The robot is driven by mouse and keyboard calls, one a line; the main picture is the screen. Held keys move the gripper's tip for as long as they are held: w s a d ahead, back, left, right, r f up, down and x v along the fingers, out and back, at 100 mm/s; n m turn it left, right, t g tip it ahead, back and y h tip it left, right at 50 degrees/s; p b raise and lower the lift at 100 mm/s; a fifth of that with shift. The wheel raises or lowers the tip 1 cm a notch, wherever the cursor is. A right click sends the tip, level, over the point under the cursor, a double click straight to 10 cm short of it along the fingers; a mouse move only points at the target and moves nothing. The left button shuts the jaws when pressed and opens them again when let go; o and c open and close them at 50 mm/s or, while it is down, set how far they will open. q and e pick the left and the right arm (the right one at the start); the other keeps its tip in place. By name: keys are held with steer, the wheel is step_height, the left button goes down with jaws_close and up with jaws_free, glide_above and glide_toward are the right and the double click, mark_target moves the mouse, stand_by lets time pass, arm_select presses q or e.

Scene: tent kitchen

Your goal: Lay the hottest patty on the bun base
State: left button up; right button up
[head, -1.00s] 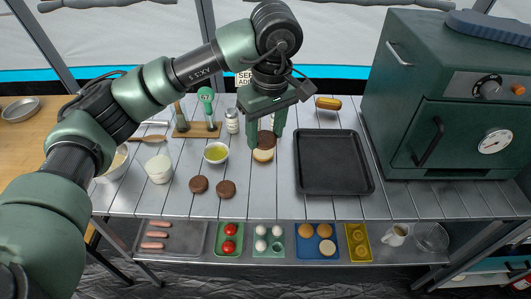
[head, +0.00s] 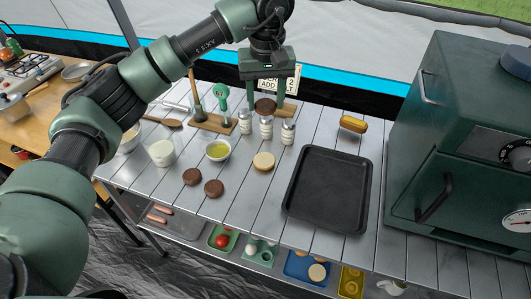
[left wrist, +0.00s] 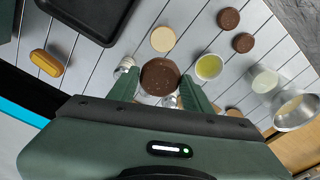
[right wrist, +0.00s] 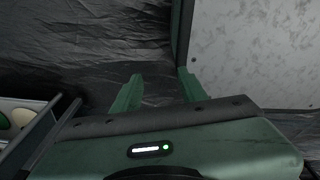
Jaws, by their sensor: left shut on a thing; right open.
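My left gripper (head: 268,101) is shut on a dark brown patty (head: 265,107) and holds it in the air, over the shakers, behind the bun base. The left wrist view shows the held patty (left wrist: 160,76) between both fingers. The pale bun base (head: 264,161) lies bare on the slatted table; it also shows in the left wrist view (left wrist: 163,38). Two more patties, one (head: 192,176) and another (head: 214,188), lie on the table left of the bun. A green thermometer (head: 221,97) stands on a wooden board. My right gripper (right wrist: 160,85) is open and empty, with dark ground sheet beyond it.
A green oven (head: 465,150) stands at the right. Several shakers (head: 288,133), an oil bowl (head: 217,150) and a white cup (head: 160,152) stand on the table. A lower shelf holds food trays.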

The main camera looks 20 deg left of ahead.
arm_select(q)
step_height(320, 180, down, 7)
steer(key=p, duration=0.2)
glide_above(264, 159)
steer(key=f, duration=0.6)
steer(key=shift+s+d+f, duration=0.15)
steer(key=shift+s+f, duration=0.05)
steer(key=shift+f, duration=0.65)
step_height(264, 159, down, 4)
steer(key=shift+r+p, duration=0.1)
steer(key=shift+p, duration=0.35)
steer(key=shift+f+b, duration=0.2)
steer(key=shift+b, duration=0.15)
steer(key=o, duration=1.3)
steer(key=shift+r, duration=0.1)
steer(key=shift+o, duration=0.2)
arm_select(e)
steer(key=s+a+r, duration=0.1)
steer(key=s+r, duration=0.1)
steer(key=shift+a+r, duration=0.35)
steer(key=shift+a, duration=0.05)
arm_select(q)
steer(key=shift+r, duration=0.1)
arm_select(e)
steer(key=shift+r, duration=0.1)
